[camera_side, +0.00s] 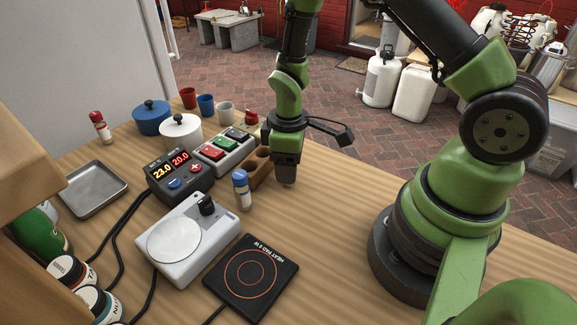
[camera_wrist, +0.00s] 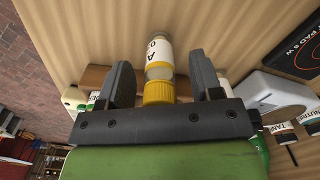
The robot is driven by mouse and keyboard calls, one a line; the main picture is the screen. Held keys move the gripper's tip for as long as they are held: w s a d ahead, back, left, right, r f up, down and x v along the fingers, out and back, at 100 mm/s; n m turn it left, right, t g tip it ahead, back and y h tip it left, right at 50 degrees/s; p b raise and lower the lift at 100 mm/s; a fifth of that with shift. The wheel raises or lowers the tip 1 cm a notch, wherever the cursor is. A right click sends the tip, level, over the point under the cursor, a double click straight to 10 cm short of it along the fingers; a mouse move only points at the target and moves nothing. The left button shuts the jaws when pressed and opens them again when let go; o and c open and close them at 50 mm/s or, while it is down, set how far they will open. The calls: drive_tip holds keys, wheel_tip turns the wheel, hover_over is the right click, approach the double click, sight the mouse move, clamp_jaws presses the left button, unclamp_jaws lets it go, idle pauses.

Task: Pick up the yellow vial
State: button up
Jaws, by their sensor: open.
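The yellow vial (camera_wrist: 159,58) shows in the wrist view, with a yellow cap, a clear body and a white label. Its cap lies between the fingers of my gripper (camera_wrist: 162,80), which is open with a gap on both sides of the vial. In the side view my gripper (camera_side: 286,176) points down, low over the table, just right of a wooden rack (camera_side: 260,172). I cannot make out the yellow vial in the side view; the gripper seems to hide it.
A blue-capped vial (camera_side: 242,189) stands close left of my gripper. A red-capped vial (camera_side: 100,127) is far left. Table right of the gripper is clear.

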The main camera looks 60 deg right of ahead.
drive_tip(key=c, duration=1)
drive_tip(key=shift+r, duration=0.1)
